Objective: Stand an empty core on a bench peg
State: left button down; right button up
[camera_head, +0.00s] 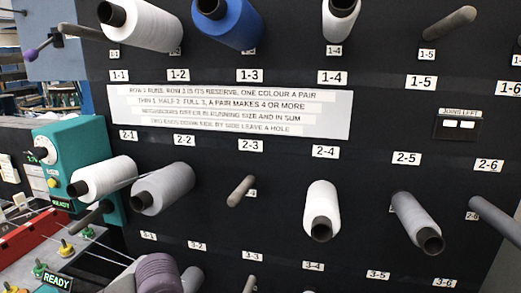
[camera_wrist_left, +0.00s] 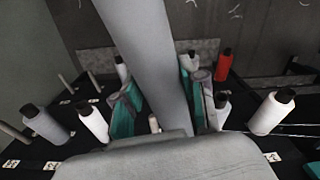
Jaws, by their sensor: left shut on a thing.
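In the left wrist view my left gripper (camera_wrist_left: 163,98) shows two teal-and-grey fingers, with a large grey tapering shape between them. I cannot tell whether that shape is the thing it holds. No bare core is clearly seen there. My right gripper is not in view.
White (camera_head: 145,22), blue (camera_head: 230,22) and grey (camera_head: 415,218) spools on pegs crowd the panel. A grey-purple cylinder (camera_head: 158,272) rises at the bottom edge. A teal unit (camera_head: 85,145) stands at the left, with threads below it. A printed sign (camera_head: 230,112) spans the panel.

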pick_arm(q)
jog(key=s+a+r+b, duration=0.1)
jog(key=s+a+r, duration=0.1)
jog(key=s, duration=0.3)
jog(key=shift+s+a+r, duration=0.15)
jog(key=shift+a+r, duration=0.15)
jog(key=shift+a, duration=0.05)
